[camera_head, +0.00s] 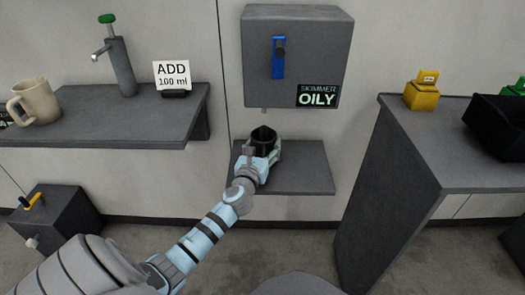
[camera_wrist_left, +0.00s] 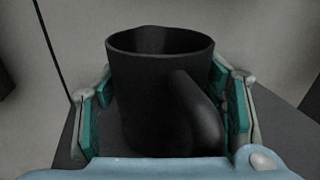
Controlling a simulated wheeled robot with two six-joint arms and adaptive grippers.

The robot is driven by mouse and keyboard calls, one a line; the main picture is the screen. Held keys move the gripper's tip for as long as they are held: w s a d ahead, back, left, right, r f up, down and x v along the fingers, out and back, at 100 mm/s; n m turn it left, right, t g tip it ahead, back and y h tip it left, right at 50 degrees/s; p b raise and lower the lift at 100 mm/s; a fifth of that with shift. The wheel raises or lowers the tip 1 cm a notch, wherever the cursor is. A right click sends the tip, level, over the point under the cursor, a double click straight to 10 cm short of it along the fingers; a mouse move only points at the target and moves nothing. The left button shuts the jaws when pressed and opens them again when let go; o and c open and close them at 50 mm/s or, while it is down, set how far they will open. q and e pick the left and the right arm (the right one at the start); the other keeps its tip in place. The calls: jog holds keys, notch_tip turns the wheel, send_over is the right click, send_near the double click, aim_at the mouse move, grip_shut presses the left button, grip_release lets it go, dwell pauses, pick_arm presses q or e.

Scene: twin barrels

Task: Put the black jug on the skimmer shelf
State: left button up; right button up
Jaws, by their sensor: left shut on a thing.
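The black jug (camera_head: 263,137) is upright at the skimmer shelf (camera_head: 305,172), below the grey skimmer box (camera_head: 293,60) labelled "SKIMMER OILY". My left gripper (camera_head: 262,153) is shut on the jug. In the left wrist view, the jug (camera_wrist_left: 160,75) stands between the teal finger pads of the left gripper (camera_wrist_left: 163,115), with its handle toward the camera. The jug's base is hidden, so I cannot tell whether it touches the shelf. My right gripper is not in view.
A left shelf (camera_head: 150,122) holds a beige mug (camera_head: 38,101), a tap (camera_head: 120,65) and an "ADD 100 ml" sign (camera_head: 172,75). A right counter (camera_head: 455,160) holds a yellow container (camera_head: 422,95) and a black bin (camera_head: 500,125). The skimmer shelf's right part is clear.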

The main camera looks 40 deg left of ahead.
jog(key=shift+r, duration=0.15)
pick_arm(q)
jog(key=shift+f, duration=0.15)
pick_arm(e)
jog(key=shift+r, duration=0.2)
pick_arm(q)
jog(key=o, duration=1.4)
jog(key=shift+s+d+r, duration=0.1)
jog(key=shift+s+r, duration=0.1)
jog(key=shift+s, duration=0.05)
jog(key=p+v, duration=0.2)
jog(key=v, duration=0.9)
jog(key=shift+s+d+p, duration=0.1)
jog(key=shift+s+p, duration=0.2)
jog(key=shift+p, duration=0.1)
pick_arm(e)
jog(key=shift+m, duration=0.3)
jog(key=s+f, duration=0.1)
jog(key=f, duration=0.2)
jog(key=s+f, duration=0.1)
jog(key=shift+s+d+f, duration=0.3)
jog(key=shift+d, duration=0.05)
pick_arm(q)
jog(key=shift+w, duration=0.1)
